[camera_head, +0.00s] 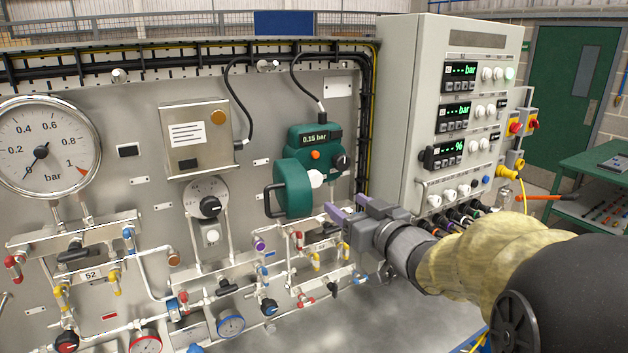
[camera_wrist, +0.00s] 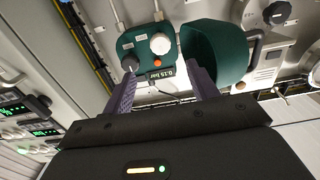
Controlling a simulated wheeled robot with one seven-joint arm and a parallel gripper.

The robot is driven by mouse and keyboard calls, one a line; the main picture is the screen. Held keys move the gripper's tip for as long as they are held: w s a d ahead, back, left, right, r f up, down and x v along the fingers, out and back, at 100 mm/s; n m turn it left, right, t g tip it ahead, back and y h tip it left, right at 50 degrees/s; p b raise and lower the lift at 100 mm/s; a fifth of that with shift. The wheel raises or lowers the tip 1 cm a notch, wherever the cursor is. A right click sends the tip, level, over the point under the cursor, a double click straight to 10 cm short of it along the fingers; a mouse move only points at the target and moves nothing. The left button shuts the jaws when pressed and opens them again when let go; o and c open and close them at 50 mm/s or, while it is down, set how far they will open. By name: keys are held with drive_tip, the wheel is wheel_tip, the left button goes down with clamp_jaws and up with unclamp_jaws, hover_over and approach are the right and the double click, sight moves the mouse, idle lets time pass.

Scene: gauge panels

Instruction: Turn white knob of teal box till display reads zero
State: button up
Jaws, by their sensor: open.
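The teal box (camera_head: 326,150) is on the grey panel in the head view. Its display (camera_head: 315,137) reads 0.15 bar. The white knob (camera_head: 315,179) shows low on the box, beside a large teal rounded part (camera_head: 291,190). In the wrist view, the teal box (camera_wrist: 134,42) is ahead, with the white knob (camera_wrist: 160,43) near the middle. The display (camera_wrist: 166,74) appears upside down there. My gripper (camera_head: 348,207) is open and empty, with purple fingers. It is below and right of the knob in the head view, apart from it. In the wrist view the knob lies beyond the gap between the fingertips (camera_wrist: 162,79).
A black knob (camera_head: 342,163) and an orange button (camera_head: 315,155) are also on the teal box. A grey cabinet (camera_head: 395,110) juts out on the right. Pipes and valves (camera_head: 300,245) lie below. A cable runs up from the box. A steel box (camera_head: 195,135) is at left.

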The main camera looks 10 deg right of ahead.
sight(316, 182)
drive_tip(key=p+x, duration=0.4)
drive_tip(key=x, duration=0.8)
drive_tip(key=shift+w+a+f, duration=0.1)
drive_tip(key=shift+w, duration=0.5)
drive_tip(key=shift+s, duration=0.35)
drive_tip(key=c, duration=1)
